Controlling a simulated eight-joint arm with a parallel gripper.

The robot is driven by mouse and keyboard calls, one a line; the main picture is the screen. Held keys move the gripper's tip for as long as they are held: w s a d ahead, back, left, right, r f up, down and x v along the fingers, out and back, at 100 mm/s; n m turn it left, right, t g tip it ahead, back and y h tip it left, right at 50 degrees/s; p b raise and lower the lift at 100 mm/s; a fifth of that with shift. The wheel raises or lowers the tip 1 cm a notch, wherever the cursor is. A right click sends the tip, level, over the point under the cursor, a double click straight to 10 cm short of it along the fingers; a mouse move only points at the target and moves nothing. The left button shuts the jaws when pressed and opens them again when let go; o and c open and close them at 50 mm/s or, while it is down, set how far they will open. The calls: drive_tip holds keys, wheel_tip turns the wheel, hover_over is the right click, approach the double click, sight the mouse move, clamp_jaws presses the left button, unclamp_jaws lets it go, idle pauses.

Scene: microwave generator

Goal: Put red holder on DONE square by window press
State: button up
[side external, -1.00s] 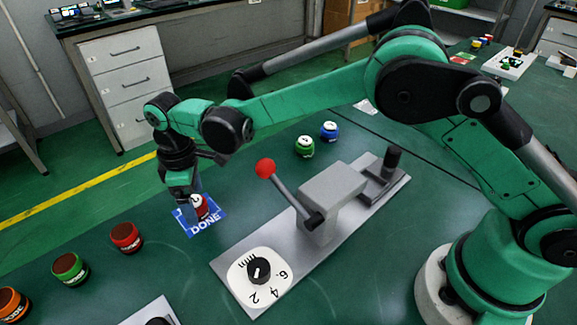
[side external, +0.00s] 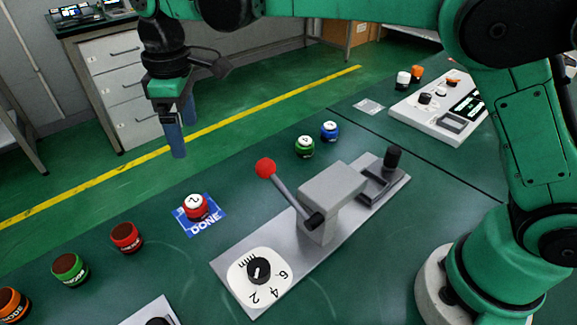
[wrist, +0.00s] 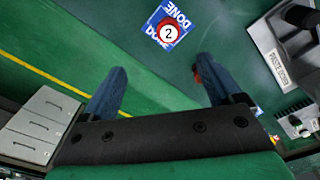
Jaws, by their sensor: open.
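The red holder (side external: 196,206), with a white top marked 2, stands upright on the blue DONE square (side external: 208,226). In the wrist view the red holder (wrist: 168,32) sits within the DONE square (wrist: 186,18), ahead of the fingers and apart from them. My gripper (side external: 182,128) is open and empty, raised above and behind the holder in the side view. Its two blue fingers are spread wide in the wrist view (wrist: 158,85). The press (side external: 332,200), a grey block with a red-knobbed lever (side external: 266,168), stands on a grey base plate right of the square.
A green holder (side external: 305,146) and a blue holder (side external: 330,130) stand behind the press. Red (side external: 126,238), green (side external: 70,269) and orange (side external: 10,304) cups stand in a row at the left. A dial (side external: 259,270) is on the press's front end. A control panel (side external: 440,106) lies at the back right.

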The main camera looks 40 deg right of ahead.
drive_tip(key=s+d+r+m+t, duration=0.3)
drive_tip(key=s+d+m, duration=0.2)
drive_tip(key=d, duration=0.5)
drive_tip(key=shift+s+d+f+m+t, duration=0.6)
drive_tip(key=shift+s+d+f+m, duration=0.3)
drive_tip(key=shift+s+d, duration=0.55)
drive_tip(key=shift+s+d+f+m+t, duration=0.6)
drive_tip(key=shift+s+d+f+m, duration=0.25)
drive_tip(key=shift+s+d, duration=0.6)
drive_tip(key=shift+s+d+f+m+t, duration=0.7)
drive_tip(key=shift+s+d+m, duration=0.35)
drive_tip(key=shift+s, duration=0.6)
drive_tip(key=shift+d, duration=0.1)
